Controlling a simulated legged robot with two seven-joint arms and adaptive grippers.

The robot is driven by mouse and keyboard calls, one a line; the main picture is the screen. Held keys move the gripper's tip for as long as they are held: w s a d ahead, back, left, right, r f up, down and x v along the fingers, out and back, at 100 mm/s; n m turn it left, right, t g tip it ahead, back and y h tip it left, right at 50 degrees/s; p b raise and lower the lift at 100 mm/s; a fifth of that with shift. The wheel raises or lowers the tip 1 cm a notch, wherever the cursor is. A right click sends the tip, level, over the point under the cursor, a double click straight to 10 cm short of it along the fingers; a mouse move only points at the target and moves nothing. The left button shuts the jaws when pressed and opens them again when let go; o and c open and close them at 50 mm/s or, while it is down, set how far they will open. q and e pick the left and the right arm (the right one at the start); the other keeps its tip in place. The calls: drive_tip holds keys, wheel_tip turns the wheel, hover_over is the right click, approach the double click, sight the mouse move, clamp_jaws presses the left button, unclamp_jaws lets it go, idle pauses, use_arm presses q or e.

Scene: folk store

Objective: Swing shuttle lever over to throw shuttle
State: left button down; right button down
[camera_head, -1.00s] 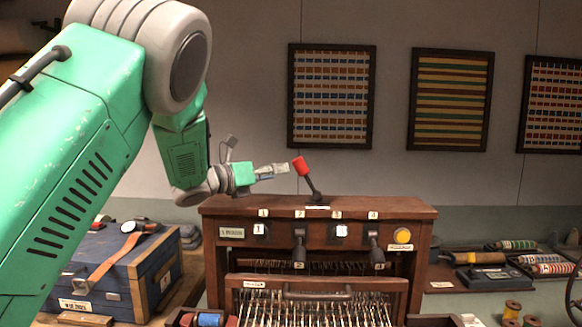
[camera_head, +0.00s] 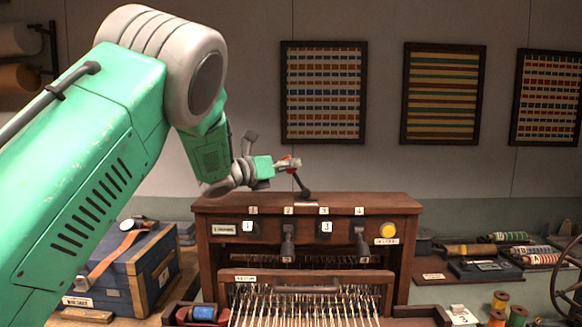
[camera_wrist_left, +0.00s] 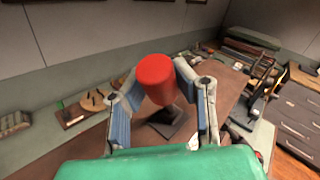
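The shuttle lever (camera_head: 301,184) stands on top of a brown wooden loom cabinet (camera_head: 235,206) and leans left. Its red knob, mostly hidden by the gripper in the head view, shows clearly in the wrist view (camera_wrist_left: 160,80). My left gripper (camera_head: 289,164) is at the knob. In the wrist view its fingers (camera_wrist_left: 160,102) are open, one on each side of the knob. A gap shows at the left finger; the right finger is close to the knob, and I cannot tell whether it touches. My right gripper is not in view.
A blue case (camera_head: 118,268) stands to the left. Thread spools (camera_head: 517,316) and rolls lie to the right. Framed textiles (camera_head: 323,92) hang on the wall behind. Space above the cabinet is free.

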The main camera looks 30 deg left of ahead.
use_arm(q)
drive_tip(key=shift+w+d+f, duration=0.1)
drive_tip(key=shift+w+d, duration=0.15)
drive_tip(key=shift+d, duration=0.2)
drive_tip(key=shift+s+a+f, duration=0.1)
drive_tip(key=shift+a+f, duration=0.05)
drive_tip(key=shift+a, duration=0.6)
drive_tip(key=shift+d+g, duration=0.3)
drive_tip(key=shift+d, duration=0.25)
drive_tip(key=shift+a+m, duration=0.1)
drive_tip(key=shift+m, duration=0.2)
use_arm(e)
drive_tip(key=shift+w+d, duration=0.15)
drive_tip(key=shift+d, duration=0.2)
use_arm(q)
drive_tip(key=shift+a, duration=0.15)
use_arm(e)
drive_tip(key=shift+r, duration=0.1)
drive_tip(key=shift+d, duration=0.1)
